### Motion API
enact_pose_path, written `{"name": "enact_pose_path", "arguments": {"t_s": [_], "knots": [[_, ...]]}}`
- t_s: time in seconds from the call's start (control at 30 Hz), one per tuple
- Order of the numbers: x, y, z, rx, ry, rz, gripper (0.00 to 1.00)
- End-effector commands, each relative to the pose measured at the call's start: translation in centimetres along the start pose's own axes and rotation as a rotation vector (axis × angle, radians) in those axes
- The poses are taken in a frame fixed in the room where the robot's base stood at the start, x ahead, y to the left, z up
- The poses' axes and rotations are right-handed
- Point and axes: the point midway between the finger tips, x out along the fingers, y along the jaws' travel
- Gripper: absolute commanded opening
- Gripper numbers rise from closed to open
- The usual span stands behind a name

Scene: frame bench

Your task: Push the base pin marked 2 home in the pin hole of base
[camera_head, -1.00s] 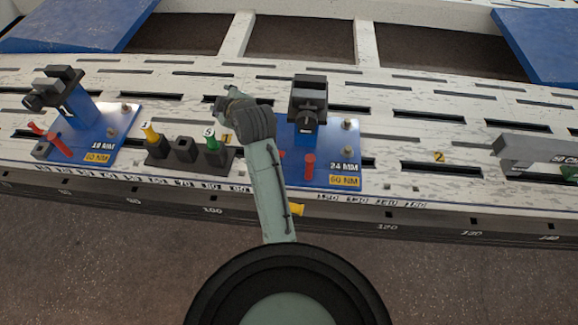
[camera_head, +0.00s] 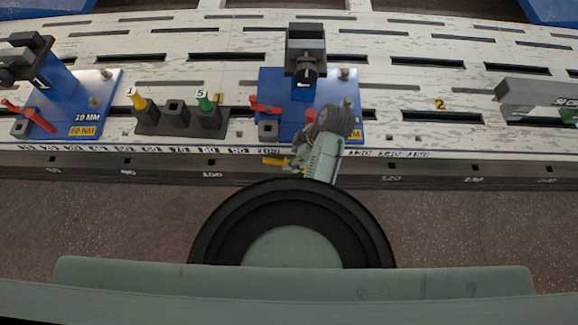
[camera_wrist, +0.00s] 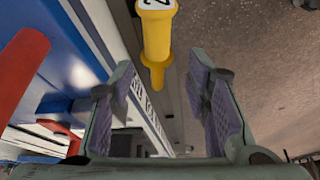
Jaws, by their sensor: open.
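The yellow base pin (camera_wrist: 157,40) shows a white end marked 2 in the wrist view, with its narrow tip toward my gripper. In the head view the yellow pin (camera_head: 274,161) is at the bench's front edge, left of my gripper (camera_head: 293,163). In the wrist view my gripper (camera_wrist: 160,80) is open and empty, its fingertips either side of the pin tip in the picture; I cannot tell whether they touch it. The blue base (camera_head: 270,86) with a dark upright clamp is just behind. Its pin hole cannot be made out, and my wrist hides part of its front.
A red lever (camera_wrist: 22,70) is close at left in the wrist view. A dark block holder (camera_head: 172,116) with yellow and green pins stands left of the base. Another blue base (camera_head: 102,88) is farther left.

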Motion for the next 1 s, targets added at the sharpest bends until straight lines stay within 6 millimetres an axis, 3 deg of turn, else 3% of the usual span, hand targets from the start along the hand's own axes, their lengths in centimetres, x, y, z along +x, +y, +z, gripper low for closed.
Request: {"name": "enact_pose_path", "arguments": {"t_s": [0.43, 0.7, 1.0], "knots": [[5.2, 0.3, 0.1, 0.001, -0.001, 0.001, 0.43], [5.6, 0.3, 0.1, 0.0, -0.002, 0.003, 0.43], [5.5, 0.3, 0.1, 0.0, -0.002, 0.003, 0.23]]}}
